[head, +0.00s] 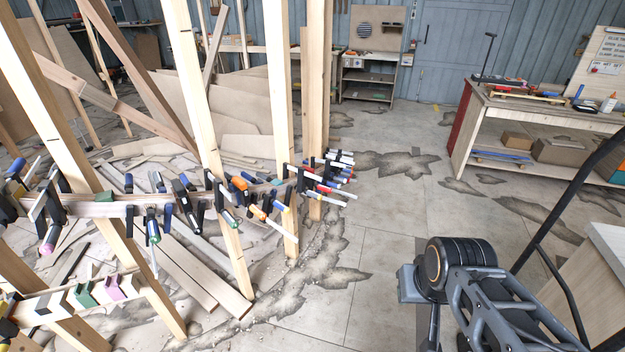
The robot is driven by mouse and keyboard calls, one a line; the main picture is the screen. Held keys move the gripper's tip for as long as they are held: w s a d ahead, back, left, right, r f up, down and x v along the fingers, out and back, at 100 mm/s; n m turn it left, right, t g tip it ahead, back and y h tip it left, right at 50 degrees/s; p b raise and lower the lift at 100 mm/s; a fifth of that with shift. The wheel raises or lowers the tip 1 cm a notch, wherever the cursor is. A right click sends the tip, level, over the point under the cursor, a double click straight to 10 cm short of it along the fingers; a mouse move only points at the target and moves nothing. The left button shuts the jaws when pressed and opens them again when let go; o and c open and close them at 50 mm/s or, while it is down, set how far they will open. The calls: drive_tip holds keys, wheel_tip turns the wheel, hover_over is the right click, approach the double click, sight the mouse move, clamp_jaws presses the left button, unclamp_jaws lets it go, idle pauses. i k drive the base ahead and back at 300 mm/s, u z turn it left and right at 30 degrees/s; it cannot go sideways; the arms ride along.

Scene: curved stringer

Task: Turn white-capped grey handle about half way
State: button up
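Several bar clamps grip a long curved wooden stringer (115,207) held between upright posts. Their handles come in blue, orange, red, pink, green, white and grey. My arm shows at the lower right, folded, with a black round joint and grey links. It is well apart from the clamps. My gripper's fingers do not show.
Wooden posts (282,130) stand around the stringer, with loose boards (190,275) on the floor beneath. A workbench (540,108) stands at the right, and a pale wooden cabinet (590,285) at the lower right. The cracked floor between clamps and workbench is open.

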sight(333, 178)
drive_tip(key=u, duration=0.1)
drive_tip(key=i, duration=2.65)
drive_tip(key=u, duration=0.5)
